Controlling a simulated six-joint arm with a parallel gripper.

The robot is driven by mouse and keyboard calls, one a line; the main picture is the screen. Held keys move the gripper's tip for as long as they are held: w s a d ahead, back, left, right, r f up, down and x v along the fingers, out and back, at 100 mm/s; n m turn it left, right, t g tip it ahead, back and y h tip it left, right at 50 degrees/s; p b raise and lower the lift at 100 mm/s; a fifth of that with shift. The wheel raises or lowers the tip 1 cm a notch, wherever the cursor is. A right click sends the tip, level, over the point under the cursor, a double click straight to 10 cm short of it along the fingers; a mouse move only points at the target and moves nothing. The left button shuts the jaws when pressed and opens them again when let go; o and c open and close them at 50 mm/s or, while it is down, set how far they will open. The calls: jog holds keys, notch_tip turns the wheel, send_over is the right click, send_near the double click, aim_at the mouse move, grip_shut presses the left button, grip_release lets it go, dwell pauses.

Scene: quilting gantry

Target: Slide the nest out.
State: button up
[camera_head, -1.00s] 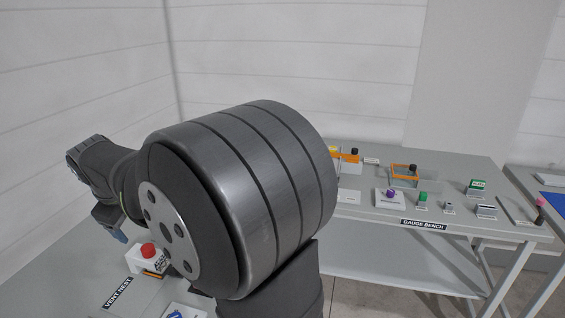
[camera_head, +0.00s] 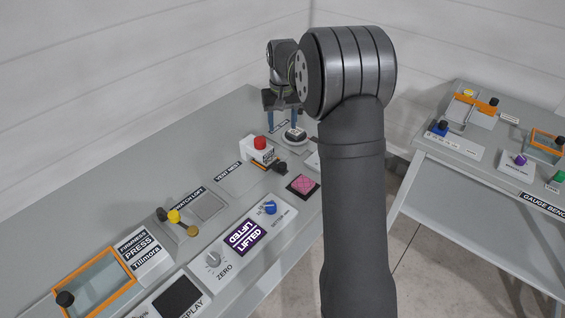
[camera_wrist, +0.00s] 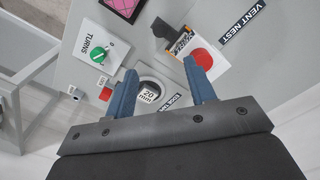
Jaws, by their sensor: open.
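The vent nest station is a white box with a red button (camera_head: 260,143) on the grey bench. An orange-edged part and a black knob (camera_head: 280,168) stick out at its front. In the wrist view the red button (camera_wrist: 202,60) and the black knob (camera_wrist: 163,28) lie just beyond the right fingertip. My gripper (camera_head: 284,122) has its blue fingers apart and empty. It points down behind the box. In the wrist view a round dial marked 20 mm (camera_wrist: 149,92) shows between the fingers (camera_wrist: 159,66), with no visible contact. The nest's inside is hidden.
A pink pad (camera_head: 302,186) and a blue knob (camera_head: 270,207) stand in front of the box. A green TURNS knob (camera_wrist: 99,55) is left of the fingers. A bare grey plate (camera_head: 236,178) lies by the VENT NEST label. The gauge bench (camera_head: 468,190) is right.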

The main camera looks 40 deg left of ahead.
aim_at(282, 165)
notch_tip(282, 165, down, 17)
jog(key=shift+r, duration=0.1)
dwell(0.3)
